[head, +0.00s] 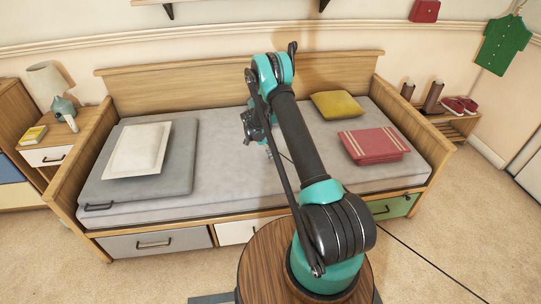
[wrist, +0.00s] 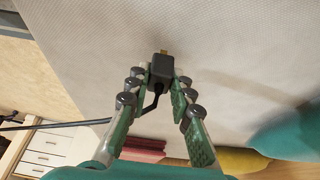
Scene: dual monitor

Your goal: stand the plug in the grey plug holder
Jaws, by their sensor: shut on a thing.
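The plug (wrist: 161,67) is a small black block with a brass-coloured prong, seen in the wrist view. My gripper (wrist: 162,84) is shut on it, one green finger on each side, with the prong pointing away from the fingers. A black cable (wrist: 152,104) bends from the plug to the left. In the head view my gripper (head: 268,152) is over the middle of the daybed, mostly hidden by my arm, and the plug cannot be made out there. I cannot make out a grey plug holder in either view.
The daybed (head: 225,160) has a wooden frame. A white pillow (head: 137,150) on a grey folded mat lies left, a yellow cushion (head: 337,105) and red blanket (head: 373,146) right. A nightstand with a lamp (head: 47,80) stands left. The bed's middle is clear.

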